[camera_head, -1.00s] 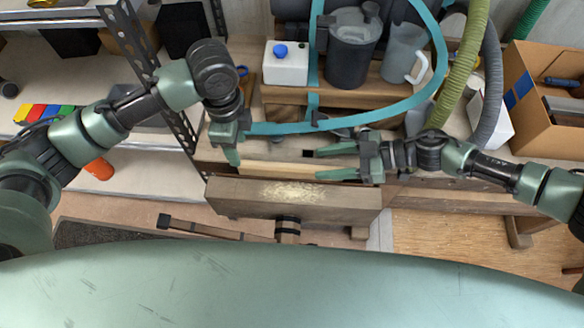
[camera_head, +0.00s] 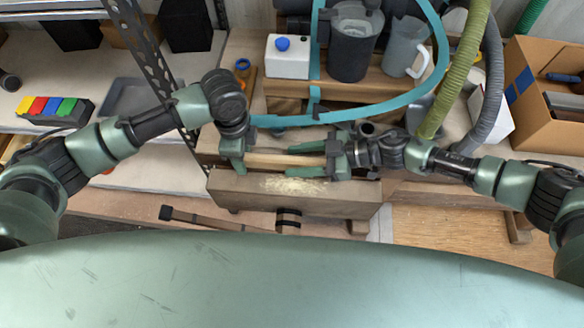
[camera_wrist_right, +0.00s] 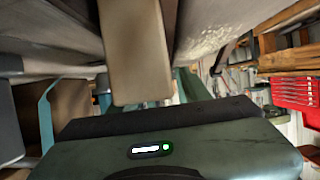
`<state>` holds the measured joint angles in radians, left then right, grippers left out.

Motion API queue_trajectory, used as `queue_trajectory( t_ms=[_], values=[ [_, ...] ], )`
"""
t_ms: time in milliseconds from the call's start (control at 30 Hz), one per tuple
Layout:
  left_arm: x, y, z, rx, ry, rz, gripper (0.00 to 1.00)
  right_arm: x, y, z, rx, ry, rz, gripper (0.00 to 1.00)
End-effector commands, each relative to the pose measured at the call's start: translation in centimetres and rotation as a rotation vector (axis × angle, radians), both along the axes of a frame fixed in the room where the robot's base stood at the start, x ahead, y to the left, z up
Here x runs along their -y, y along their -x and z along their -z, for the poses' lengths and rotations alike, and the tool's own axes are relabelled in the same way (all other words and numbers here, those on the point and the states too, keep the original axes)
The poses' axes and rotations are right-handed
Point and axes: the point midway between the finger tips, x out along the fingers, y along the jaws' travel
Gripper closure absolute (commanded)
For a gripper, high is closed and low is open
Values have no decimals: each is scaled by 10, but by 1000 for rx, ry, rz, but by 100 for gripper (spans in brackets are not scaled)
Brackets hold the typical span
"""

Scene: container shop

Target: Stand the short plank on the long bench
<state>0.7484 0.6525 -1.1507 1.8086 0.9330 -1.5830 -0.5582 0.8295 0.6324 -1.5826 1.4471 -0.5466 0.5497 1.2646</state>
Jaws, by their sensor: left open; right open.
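The short plank (camera_head: 272,160) is a pale wooden piece lying level, left to right, in the head view. My right gripper (camera_head: 306,160) is open and points left, with one finger on each side of the plank's right part. The plank also shows in the right wrist view (camera_wrist_right: 137,50), reaching in between the spread fingers. My left gripper (camera_head: 236,163) is open at the plank's left end; whether it touches the plank is unclear. The wooden bench (camera_head: 430,190) lies under and behind my grippers. A thick beam (camera_head: 235,190) with sawdust on top stands in front of the plank.
A teal hose (camera_head: 400,103) curves close behind both grippers. A cardboard box (camera_head: 550,85) is at the right.

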Motion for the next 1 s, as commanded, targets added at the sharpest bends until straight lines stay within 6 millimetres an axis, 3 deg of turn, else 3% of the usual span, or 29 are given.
queue_trajectory(
  t_ms=[267,400,433,800,1000],
  values=[
    [0,0,1,0,0,0,55,-1,0,0,0,0,0,55],
    [0,0,1,0,0,0,94,-1,0,0,0,0,0,94],
    [0,0,1,0,0,0,100,-1,0,0,0,0,0,100],
    [0,-1,-1,1,0,0,100,-1,0,-1,1,-1,0,100],
    [0,-1,-13,2,0,0,100,-1,0,-14,1,0,1,100]
  ],
)
